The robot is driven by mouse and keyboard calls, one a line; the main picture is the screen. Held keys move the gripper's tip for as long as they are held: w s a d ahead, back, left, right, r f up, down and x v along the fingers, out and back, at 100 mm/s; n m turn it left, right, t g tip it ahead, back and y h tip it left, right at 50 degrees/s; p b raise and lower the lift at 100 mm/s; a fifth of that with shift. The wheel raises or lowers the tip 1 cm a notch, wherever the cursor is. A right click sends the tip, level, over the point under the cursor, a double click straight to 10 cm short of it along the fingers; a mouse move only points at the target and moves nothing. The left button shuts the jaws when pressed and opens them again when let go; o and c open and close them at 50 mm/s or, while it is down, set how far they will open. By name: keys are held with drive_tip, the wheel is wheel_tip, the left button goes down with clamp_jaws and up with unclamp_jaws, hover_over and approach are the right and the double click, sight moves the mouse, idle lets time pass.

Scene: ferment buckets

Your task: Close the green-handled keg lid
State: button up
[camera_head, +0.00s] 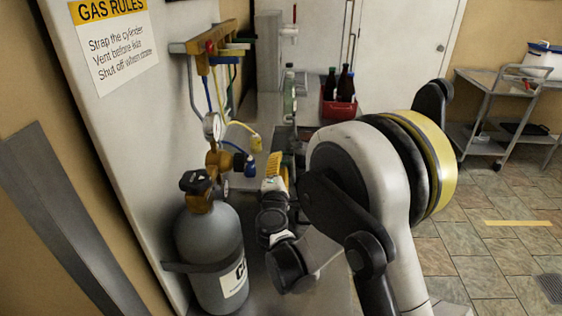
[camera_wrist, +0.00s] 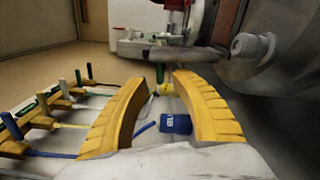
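My gripper (camera_head: 277,170) has yellow fingers and reaches over the counter in the head view. In the wrist view my gripper (camera_wrist: 158,80) is open, its fingers apart with nothing clearly held. A small green upright piece (camera_wrist: 160,73) shows beyond the fingertips, under a grey bar; I cannot tell whether it is the lid's handle. A large grey rounded surface (camera_wrist: 290,85) with a pale knob (camera_wrist: 253,46) stands at the right, possibly the keg. The lid is not clearly visible; my arm hides part of the counter.
A gas cylinder (camera_head: 209,250) with a gauge stands at the left wall. A hose manifold (camera_head: 205,48) hangs above it. A blue connector (camera_wrist: 176,123) and yellow connector (camera_wrist: 166,88) lie near my fingers. A red crate (camera_head: 337,106) holds dark bottles. A cart (camera_head: 490,85) stands right.

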drive_tip(key=shift+w+b, duration=0.35)
drive_tip(key=shift+w, duration=1.35)
drive_tip(key=shift+d, duration=0.1)
drive_tip(key=shift+c, duration=0.4)
clamp_jaws()
drive_tip(key=shift+w, duration=0.15)
